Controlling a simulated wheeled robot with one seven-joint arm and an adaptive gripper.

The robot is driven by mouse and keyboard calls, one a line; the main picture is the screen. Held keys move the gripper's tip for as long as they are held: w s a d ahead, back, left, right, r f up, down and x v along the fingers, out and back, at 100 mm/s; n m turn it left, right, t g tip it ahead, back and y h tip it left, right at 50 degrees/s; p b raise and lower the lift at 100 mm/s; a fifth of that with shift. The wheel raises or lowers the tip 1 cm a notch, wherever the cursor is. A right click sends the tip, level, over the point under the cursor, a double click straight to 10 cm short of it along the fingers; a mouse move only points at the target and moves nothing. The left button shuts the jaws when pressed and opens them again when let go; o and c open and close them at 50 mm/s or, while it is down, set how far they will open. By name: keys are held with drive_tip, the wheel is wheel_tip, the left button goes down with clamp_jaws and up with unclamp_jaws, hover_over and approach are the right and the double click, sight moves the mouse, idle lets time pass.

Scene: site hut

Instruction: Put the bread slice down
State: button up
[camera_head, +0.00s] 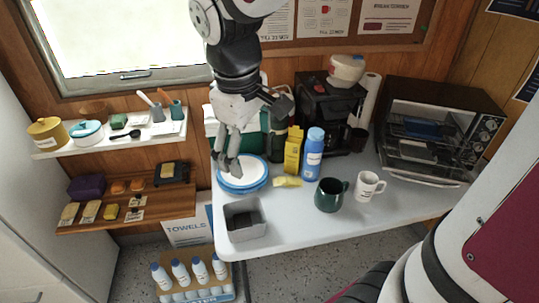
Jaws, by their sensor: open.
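My gripper (227,167) points down over the left part of a white round plate or lid with a blue rim (254,184). It is open and I see nothing between its fingers. I cannot tell whether the fingertips touch the white surface. I cannot surely pick out the bread slice. Flat tan pieces (68,214) that may be bread lie on the lower wooden shelf at the left. A small flat yellow piece (287,182) lies on the table, right of the round plate; I cannot tell what it is.
A grey bin (245,220) stands at the white table's (290,235) front left. A yellow box (293,150), blue bottle (313,153), green mug (328,194) and white mug (367,186) stand to the right. A coffee maker (325,110) and oven (430,135) stand behind. The table's front strip is clear.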

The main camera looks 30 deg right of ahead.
drive_tip(key=s+r+m+t, duration=0.1)
drive_tip(key=s+m, duration=0.2)
drive_tip(key=s, duration=0.3)
drive_tip(key=s+r+m+t+y, duration=0.1)
drive_tip(key=s+r+m+t, duration=0.1)
drive_tip(key=s, duration=0.5)
drive_tip(key=shift+d+r+m, duration=0.15)
drive_tip(key=shift+d+m, duration=0.05)
drive_tip(key=shift+m, duration=0.3)
drive_tip(key=shift+s, duration=0.1)
